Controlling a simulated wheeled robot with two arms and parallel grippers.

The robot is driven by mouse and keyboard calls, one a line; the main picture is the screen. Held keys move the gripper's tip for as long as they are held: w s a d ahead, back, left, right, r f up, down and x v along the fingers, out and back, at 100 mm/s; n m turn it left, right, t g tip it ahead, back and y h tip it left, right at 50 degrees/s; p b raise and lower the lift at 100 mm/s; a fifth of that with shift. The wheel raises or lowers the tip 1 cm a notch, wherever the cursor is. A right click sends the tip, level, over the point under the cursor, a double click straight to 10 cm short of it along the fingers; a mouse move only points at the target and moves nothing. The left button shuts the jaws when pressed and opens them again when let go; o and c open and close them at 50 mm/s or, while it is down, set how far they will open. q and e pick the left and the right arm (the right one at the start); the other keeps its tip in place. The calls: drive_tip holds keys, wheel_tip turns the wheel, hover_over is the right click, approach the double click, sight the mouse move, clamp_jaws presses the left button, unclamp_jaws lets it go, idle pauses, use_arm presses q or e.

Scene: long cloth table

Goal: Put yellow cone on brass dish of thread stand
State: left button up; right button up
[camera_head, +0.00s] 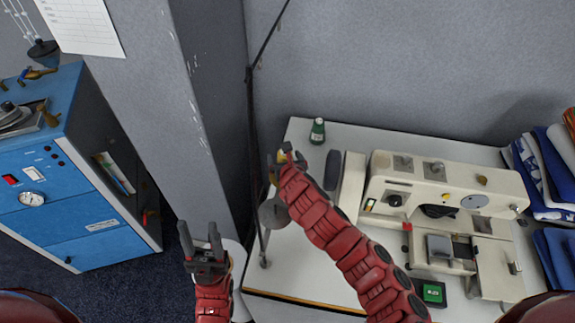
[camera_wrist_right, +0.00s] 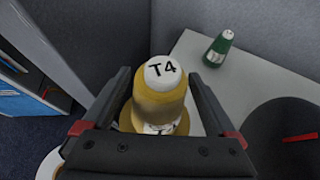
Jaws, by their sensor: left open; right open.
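The yellow cone (camera_wrist_right: 160,98) has a white top marked T4 and stands between the jaws of my right gripper (camera_wrist_right: 158,75) in the right wrist view. The jaws are open, with a finger on each side of it. A wider gold part shows low around it; I cannot tell whether this is the brass dish or the cone's base. In the head view my right gripper (camera_head: 280,160) mostly hides the cone. The thread stand (camera_head: 250,110) has a tall dark pole and a grey disc (camera_head: 272,214) below the gripper. My left gripper (camera_head: 199,230) is open and empty.
A green bottle (camera_head: 317,131) stands on the white table (camera_head: 300,258) behind my right gripper; it also shows in the wrist view (camera_wrist_right: 218,50). A cream sewing machine (camera_head: 440,190) stands to the right. A blue cabinet (camera_head: 85,225) stands at the left.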

drive_tip(key=b+v, duration=0.2)
drive_tip(key=v, duration=0.9)
drive_tip(key=shift+s, duration=0.25)
